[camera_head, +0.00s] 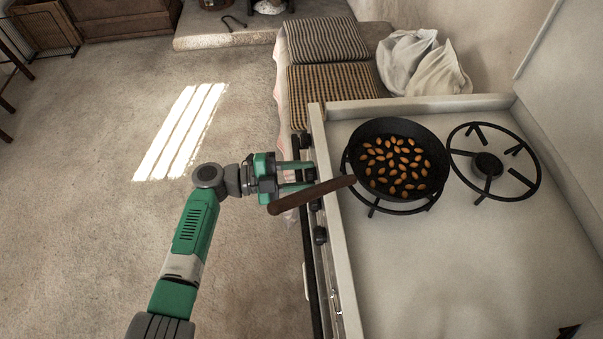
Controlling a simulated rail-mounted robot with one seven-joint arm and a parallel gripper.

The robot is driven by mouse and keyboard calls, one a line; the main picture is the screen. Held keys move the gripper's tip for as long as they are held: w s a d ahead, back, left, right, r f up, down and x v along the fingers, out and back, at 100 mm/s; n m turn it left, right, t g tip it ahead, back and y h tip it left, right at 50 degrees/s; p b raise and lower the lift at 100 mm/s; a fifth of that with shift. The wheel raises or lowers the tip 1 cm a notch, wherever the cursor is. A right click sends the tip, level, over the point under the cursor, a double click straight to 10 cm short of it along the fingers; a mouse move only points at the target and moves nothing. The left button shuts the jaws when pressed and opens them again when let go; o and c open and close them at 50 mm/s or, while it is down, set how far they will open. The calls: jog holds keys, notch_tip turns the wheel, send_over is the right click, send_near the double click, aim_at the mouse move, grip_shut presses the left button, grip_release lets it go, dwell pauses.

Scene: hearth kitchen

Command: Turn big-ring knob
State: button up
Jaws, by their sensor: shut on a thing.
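The stove (420,275) stands at the right, its front face toward the left with dark knobs along it. Another knob (305,141) shows farther back and one (320,235) nearer.
A black pan (438,150) of almonds sits on the left burner. Its brown handle (312,194) juts over the front edge beside my gripper. The right burner (489,166) is bare. Striped cushions (333,90) and white cloth (420,63) lie behind the stove. The floor at left is clear.

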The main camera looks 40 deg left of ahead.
jog(key=shift+f+m+b, duration=0.15)
jog(key=shift+m+b, duration=0.3)
jog(key=shift+m, duration=1.35)
jog(key=o, duration=1)
jog(key=shift+s, duration=0.1)
jog(key=p+v, duration=0.1)
jog(key=v, duration=0.6)
jog(key=shift+s+a+p, duration=0.25)
jog(key=shift+s+p, duration=0.05)
jog(key=shift+p, duration=0.1)
